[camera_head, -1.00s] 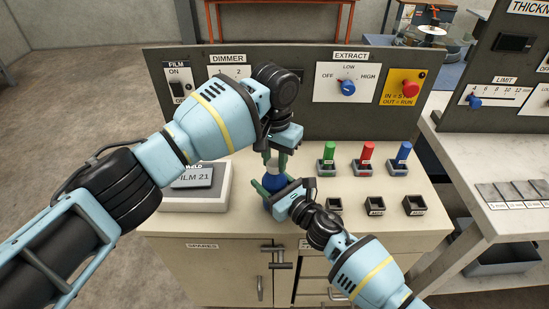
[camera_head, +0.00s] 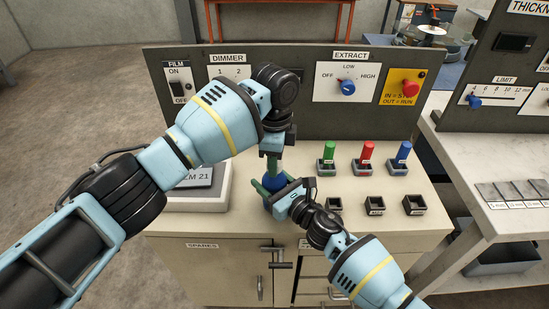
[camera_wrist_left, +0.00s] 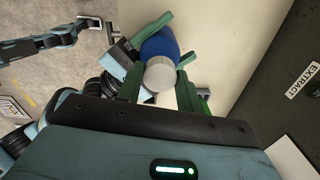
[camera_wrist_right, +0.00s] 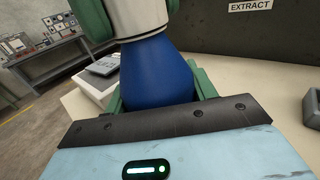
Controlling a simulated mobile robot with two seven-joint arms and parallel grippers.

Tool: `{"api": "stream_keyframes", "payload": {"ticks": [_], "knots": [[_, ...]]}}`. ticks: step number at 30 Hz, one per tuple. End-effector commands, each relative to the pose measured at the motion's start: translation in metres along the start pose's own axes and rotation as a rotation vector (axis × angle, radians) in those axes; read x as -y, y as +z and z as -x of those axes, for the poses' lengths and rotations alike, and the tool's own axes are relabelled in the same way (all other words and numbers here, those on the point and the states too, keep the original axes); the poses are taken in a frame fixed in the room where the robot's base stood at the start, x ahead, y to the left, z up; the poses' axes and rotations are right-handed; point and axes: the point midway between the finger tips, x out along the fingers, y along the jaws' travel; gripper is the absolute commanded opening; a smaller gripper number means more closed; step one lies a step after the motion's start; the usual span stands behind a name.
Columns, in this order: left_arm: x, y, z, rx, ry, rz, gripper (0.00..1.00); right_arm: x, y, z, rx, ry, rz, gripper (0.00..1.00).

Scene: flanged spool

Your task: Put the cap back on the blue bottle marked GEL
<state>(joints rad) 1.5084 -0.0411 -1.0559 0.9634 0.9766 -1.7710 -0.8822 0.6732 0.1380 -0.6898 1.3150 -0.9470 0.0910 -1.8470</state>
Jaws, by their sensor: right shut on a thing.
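The blue bottle (camera_head: 272,184) stands upright near the counter's front; the right wrist view shows its blue body (camera_wrist_right: 158,75) up close. No GEL marking shows. My right gripper (camera_head: 275,192) is shut around the bottle's body. The white cap (camera_wrist_right: 140,18) is on the bottle's neck; how tightly it sits cannot be told. The left wrist view shows the cap's round top (camera_wrist_left: 160,74). My left gripper (camera_wrist_left: 160,85) is above, its green fingers open on either side of the cap and very close to it. In the head view the fingers hide the cap.
Green (camera_head: 329,152), red (camera_head: 366,153) and blue (camera_head: 403,152) handles stand in holders to the right, behind several small black trays (camera_head: 375,206). A scale-like box (camera_head: 196,201) is at left. The panel (camera_head: 310,115) rises behind.

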Motion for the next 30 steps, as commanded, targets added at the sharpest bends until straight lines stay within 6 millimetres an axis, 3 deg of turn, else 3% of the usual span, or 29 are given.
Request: {"api": "stream_keyframes", "payload": {"ticks": [1, 3, 14, 19, 30], "knots": [[0.0, 0.0, 0.0, 0.0, 0.0, 0.001, 0.43, 0.0, -0.001, 0.0, -0.001, -0.001, 0.0, 0.0], [0.0, 0.0, 0.0, 0.0, 0.0, 0.001, 0.52, 0.0, -0.001, 0.0, -0.001, -0.001, 0.0, 0.0], [0.0, 0.0, 0.004, -0.001, -0.001, 0.002, 0.53, 0.0, -0.001, 0.0, -0.001, -0.001, 0.001, 0.0], [0.001, 0.0, 0.026, -0.002, -0.003, 0.002, 0.53, 0.0, -0.001, 0.0, -0.001, -0.001, 0.001, 0.0], [0.0, 0.0, 0.097, -0.002, -0.002, 0.002, 0.53, 0.0, -0.001, 0.0, -0.001, -0.001, 0.001, 0.0]]}}
